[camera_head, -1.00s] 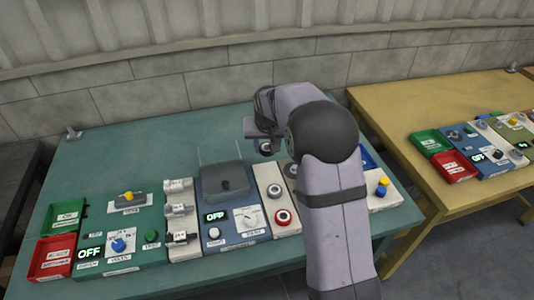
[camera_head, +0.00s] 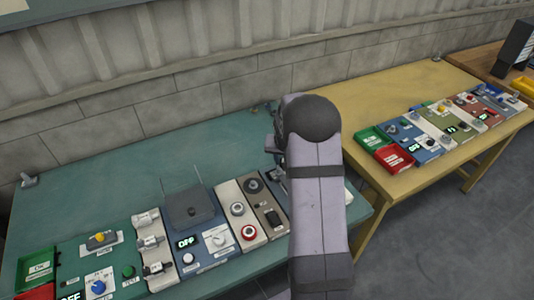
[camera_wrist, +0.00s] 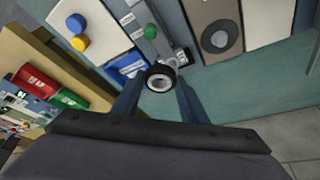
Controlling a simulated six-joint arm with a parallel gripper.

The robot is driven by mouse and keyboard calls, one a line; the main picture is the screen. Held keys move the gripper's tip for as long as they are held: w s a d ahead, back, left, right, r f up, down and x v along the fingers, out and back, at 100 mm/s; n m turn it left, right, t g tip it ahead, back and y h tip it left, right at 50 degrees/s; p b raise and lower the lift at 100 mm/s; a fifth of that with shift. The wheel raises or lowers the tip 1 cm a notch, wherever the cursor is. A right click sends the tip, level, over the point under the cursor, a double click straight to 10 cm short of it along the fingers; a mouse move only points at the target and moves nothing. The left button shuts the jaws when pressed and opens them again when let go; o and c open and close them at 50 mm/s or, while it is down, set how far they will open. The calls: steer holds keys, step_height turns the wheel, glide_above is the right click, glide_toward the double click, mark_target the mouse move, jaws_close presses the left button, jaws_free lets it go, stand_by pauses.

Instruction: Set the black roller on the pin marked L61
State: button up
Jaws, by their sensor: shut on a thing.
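My gripper (camera_wrist: 160,88) is shut on the black roller (camera_wrist: 150,80), a short black ring with a pale centre, in the middle of the wrist view. The roller is in front of a grey strip (camera_wrist: 138,14) that carries a green knob and a small grey metal fitting partly behind the roller. I cannot tell whether the roller touches it. In the head view my gripper (camera_head: 276,146) is mostly hidden behind my arm, near the back right of the teal table, and the roller is not visible. No label L61 can be read, so I cannot tell which pin it marks.
The teal table (camera_head: 85,165) holds a row of panels with knobs, a grey box (camera_head: 190,208) and a red bin (camera_head: 35,297). A yellow table (camera_head: 395,95) at the right carries another panel row and green and red bins (camera_head: 394,158).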

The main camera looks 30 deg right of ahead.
mark_target(280, 170)
steer(key=shift+w+d+r+n+y, duration=0.15)
steer(key=shift+w+n+y, duration=0.25)
steer(key=shift+w+n, duration=0.95)
steer(key=shift+w+r+n+t+y, duration=0.2)
steer(key=shift+w+n+t+y, duration=0.1)
steer(key=shift+w+n, duration=0.25)
steer(key=shift+w+r+n+t+y, duration=0.2)
steer(key=shift+w+n+y, duration=0.1)
steer(key=shift+n, duration=0.4)
steer(key=shift+f+b, duration=0.3)
steer(key=shift+b, duration=0.05)
steer(key=shift+f+b, duration=2.6)
steer(key=shift+f, duration=1.55)
steer(key=o, duration=1.1)
